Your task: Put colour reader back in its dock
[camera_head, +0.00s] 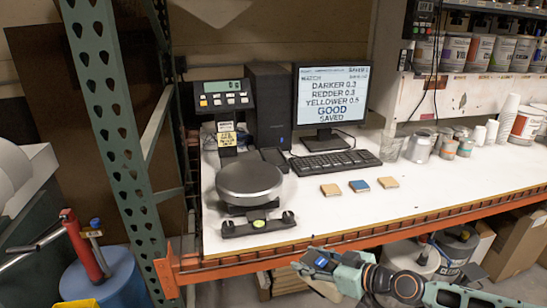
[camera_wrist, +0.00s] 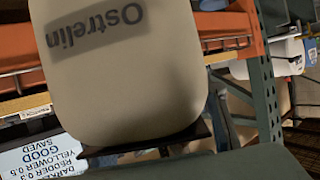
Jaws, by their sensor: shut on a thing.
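The colour reader (camera_wrist: 125,85) fills much of the wrist view as a rounded cream body with "Ostrelin" printed on a grey band. My gripper (camera_head: 315,264) is shut on it, low at the front of the bench in the head view. There a small dark part with a blue patch shows at the gripper, in front of the orange front beam. The fingertips are largely hidden. A flat black piece (camera_head: 275,158) lies between the computer tower and the keyboard; I cannot tell for certain that it is the dock.
On the white bench (camera_head: 330,215) stand a scale with a round dark plate (camera_head: 249,182), a monitor (camera_head: 331,97), a keyboard (camera_head: 335,164) and several small colour chips (camera_head: 359,186). Cans and cups stand at right. A green rack upright (camera_head: 118,130) rises at left. The front-right bench top is clear.

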